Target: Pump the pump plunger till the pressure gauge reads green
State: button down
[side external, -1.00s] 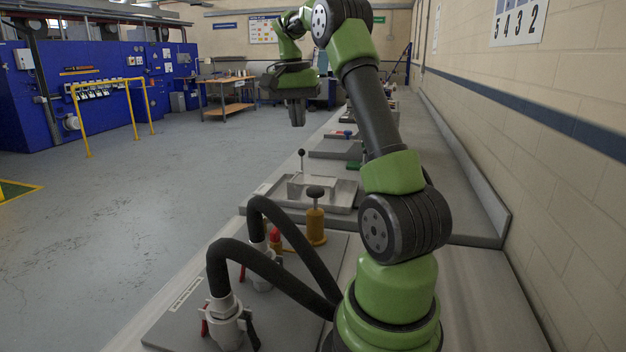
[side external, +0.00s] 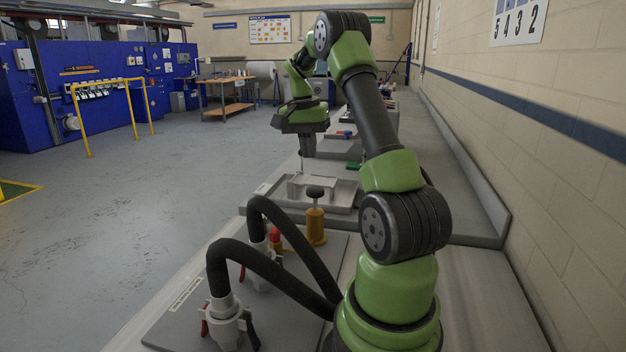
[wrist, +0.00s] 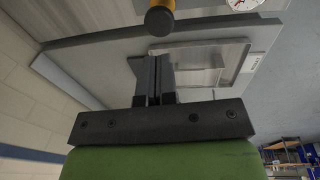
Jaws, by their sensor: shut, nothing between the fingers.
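The pump plunger (side external: 315,192) has a black knob on top of a yellow-orange pump body (side external: 316,226) and stands upright on the bench. In the wrist view the black knob (wrist: 160,21) shows near the top edge, beyond my fingertips. The pressure gauge (wrist: 243,3) is a white dial cut off by the top edge of the wrist view; I cannot tell its reading. My gripper (side external: 307,155) is shut and empty, pointing down. It hangs above and beyond the plunger in the side view, apart from it. The fingers (wrist: 151,62) show together in the wrist view.
Black hoses (side external: 268,270) with white couplings (side external: 226,322) arch over the near plate. A red knob (side external: 275,237) stands beside the pump. A metal tray (side external: 338,198) with a lever lies under my gripper. The wall bounds the right side.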

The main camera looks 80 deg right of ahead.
aim_at(313, 189)
jog(key=f, duration=0.7)
jog(key=shift+s+d+f, duration=0.25)
jog(key=shift+s+f, duration=0.05)
jog(key=shift+s, duration=0.1)
jog(key=shift+f, duration=1.7)
notch_tip(313, 189, up, 14)
jog(key=w, duration=0.1)
jog(key=shift+w+a+r, duration=0.2)
jog(key=shift+w+a, duration=0.05)
jog(key=shift+a, duration=0.15)
